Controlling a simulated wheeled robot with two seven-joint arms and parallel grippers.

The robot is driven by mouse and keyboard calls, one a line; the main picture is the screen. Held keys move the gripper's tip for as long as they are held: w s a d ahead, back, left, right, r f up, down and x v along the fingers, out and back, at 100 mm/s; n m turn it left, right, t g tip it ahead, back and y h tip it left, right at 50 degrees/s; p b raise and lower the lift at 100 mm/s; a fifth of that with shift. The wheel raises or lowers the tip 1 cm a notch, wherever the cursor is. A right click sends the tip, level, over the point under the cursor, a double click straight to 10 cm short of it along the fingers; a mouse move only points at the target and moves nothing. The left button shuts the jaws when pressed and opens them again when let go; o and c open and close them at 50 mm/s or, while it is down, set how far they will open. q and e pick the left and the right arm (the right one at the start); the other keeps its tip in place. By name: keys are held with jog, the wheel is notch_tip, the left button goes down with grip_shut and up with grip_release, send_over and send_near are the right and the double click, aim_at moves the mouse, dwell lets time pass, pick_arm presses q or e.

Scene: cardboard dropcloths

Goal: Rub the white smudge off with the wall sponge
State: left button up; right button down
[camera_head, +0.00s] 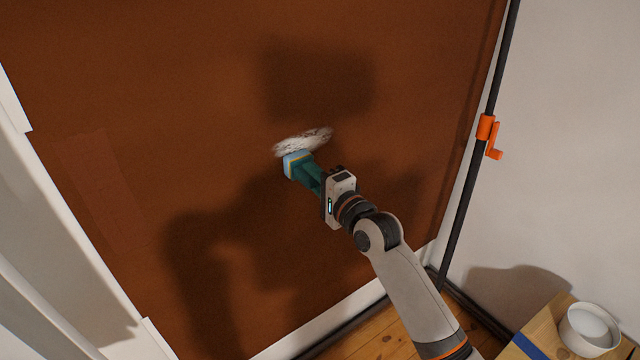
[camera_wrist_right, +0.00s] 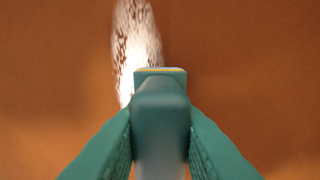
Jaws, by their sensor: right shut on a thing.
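A white smudge (camera_head: 303,142) marks the brown wall, streaky and patchy at its edges. It also shows in the right wrist view (camera_wrist_right: 134,45), running up from behind the sponge. The wall sponge (camera_head: 296,163) has a pale blue pad, a thin yellow layer and a teal handle (camera_wrist_right: 160,100). My right gripper (camera_head: 314,180) is shut on the handle, with its teal fingers on both sides of it in the right wrist view. The pad is at the lower edge of the smudge; whether it touches the wall I cannot tell. My left gripper is not in view.
A black pole (camera_head: 468,190) with an orange clamp (camera_head: 487,128) stands right of the brown wall. A white bowl (camera_head: 588,330) sits on a wooden surface (camera_head: 538,325) with blue tape at lower right. White trim edges the wall at left and bottom. The wall around the smudge is clear.

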jog(key=shift+w+a, duration=0.35)
jog(key=shift+w, duration=0.15)
dwell(0.5)
dwell(0.6)
